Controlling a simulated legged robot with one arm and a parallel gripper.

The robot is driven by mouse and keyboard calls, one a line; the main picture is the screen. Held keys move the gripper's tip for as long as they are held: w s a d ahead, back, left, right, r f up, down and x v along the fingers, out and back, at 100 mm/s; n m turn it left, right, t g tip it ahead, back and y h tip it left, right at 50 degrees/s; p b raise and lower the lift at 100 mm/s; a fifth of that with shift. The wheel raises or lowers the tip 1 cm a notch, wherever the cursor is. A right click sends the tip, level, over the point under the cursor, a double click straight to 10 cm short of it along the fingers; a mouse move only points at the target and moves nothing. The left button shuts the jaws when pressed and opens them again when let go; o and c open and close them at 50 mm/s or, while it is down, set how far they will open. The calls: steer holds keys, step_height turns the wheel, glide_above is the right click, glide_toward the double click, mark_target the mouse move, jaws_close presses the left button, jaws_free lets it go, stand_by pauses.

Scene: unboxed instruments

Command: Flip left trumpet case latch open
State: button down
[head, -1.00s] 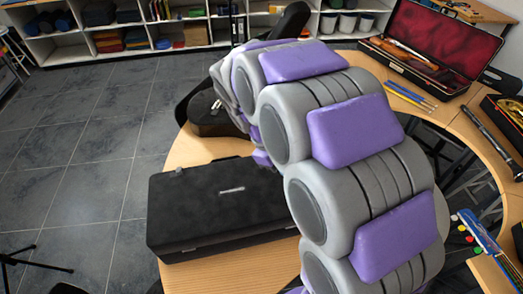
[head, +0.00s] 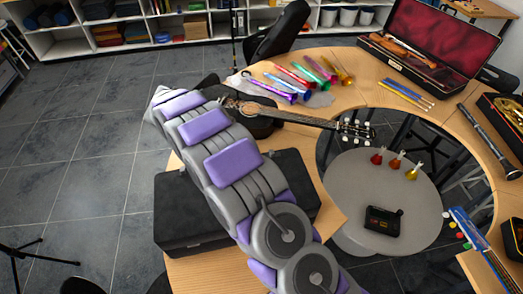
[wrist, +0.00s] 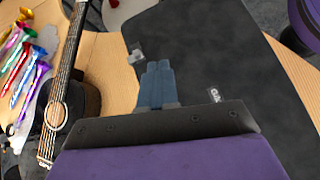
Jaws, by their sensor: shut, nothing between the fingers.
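The black trumpet case (head: 178,207) lies closed on the wooden table in the head view, with my arm across its middle. In the wrist view its dark lid (wrist: 225,50) fills the upper right. A small silvery piece (wrist: 136,56), perhaps a latch, shows at the case's left edge there. My gripper (wrist: 158,68) has blue fingers pressed together and empty. The fingertips appear just right of and below the silvery piece; I cannot tell whether they touch the case. The gripper is hidden in the head view.
An acoustic guitar (head: 260,110) lies behind the case, with colourful horns (head: 290,85) beyond it. A round grey table (head: 360,205) stands right of the case, inside the ring of wooden tables. An open red-lined violin case (head: 440,40) is at the far right.

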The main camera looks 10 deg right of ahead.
steer(key=w+a+f+n, duration=0.1)
steer(key=a, duration=0.1)
steer(key=w+a+f+n+t+h+p, duration=0.1)
steer(key=a+f, duration=0.1)
steer(key=w+a+f+n+h+p, duration=0.1)
steer(key=a+f, duration=0.1)
steer(key=shift+w+f+t, duration=0.2)
steer(key=shift+w+t, duration=0.05)
steer(key=shift+t, duration=0.05)
glide_toward(270, 154)
steer(key=f, duration=0.2)
steer(key=d+b, duration=0.1)
steer(key=shift+s+f, duration=0.3)
steer(key=shift+f, duration=0.1)
steer(key=d, duration=0.3)
steer(key=shift+w+f, duration=0.15)
steer(key=shift+d, duration=0.85)
steer(key=shift+w, duration=0.1)
